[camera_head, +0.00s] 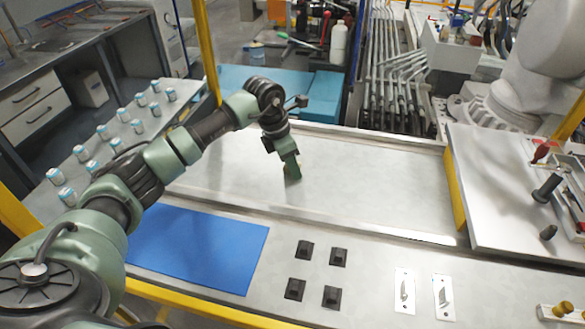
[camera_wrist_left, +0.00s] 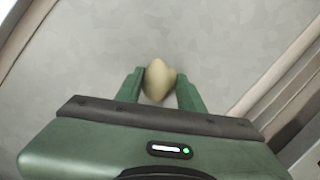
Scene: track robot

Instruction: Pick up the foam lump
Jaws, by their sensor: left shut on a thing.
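The foam lump (camera_wrist_left: 158,80) is a small, pale yellow, rounded piece. In the left wrist view it sits between the two green fingers of my left gripper (camera_wrist_left: 158,92), which is shut on it. In the head view my left gripper (camera_head: 291,172) points down at the grey metal worktop (camera_head: 375,185), and the lump is mostly hidden by the fingers. I cannot tell whether the lump touches the worktop or is just above it. My right gripper is not in view.
A blue mat (camera_head: 200,247) lies at the front left. Several black blocks (camera_head: 338,257) and two white cards (camera_head: 404,290) lie along the front strip. Small capped jars (camera_head: 136,126) stand on the left bench. A raised panel with handles (camera_head: 505,190) is at right. The worktop around the gripper is clear.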

